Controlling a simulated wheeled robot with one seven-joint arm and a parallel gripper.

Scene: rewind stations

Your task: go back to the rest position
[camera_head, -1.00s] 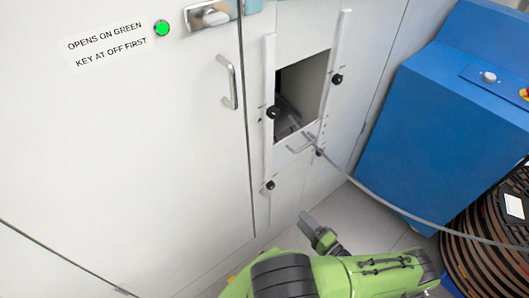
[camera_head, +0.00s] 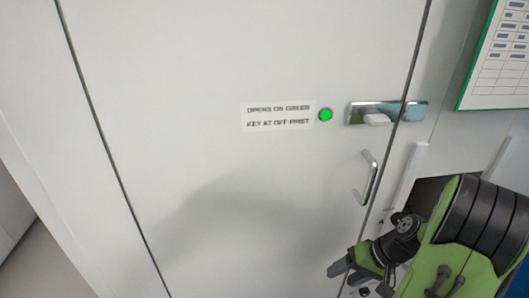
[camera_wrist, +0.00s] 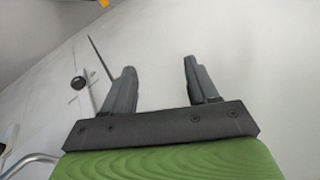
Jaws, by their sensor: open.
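My gripper (camera_head: 352,277) shows at the lower right in the head view, on the end of my green and black arm, in front of the white cabinet door (camera_head: 200,120). In the wrist view my gripper (camera_wrist: 160,85) has its two dark fingers spread apart with nothing between them. The cabinet wall fills the background behind them. I cannot tell how far the fingertips are from the door.
The door has a bar handle (camera_head: 369,178), a chrome latch (camera_head: 375,113), a lit green lamp (camera_head: 325,115) and a label (camera_head: 278,116). An opening (camera_head: 428,190) lies partly behind my arm. A green-framed chart (camera_head: 500,55) hangs at upper right.

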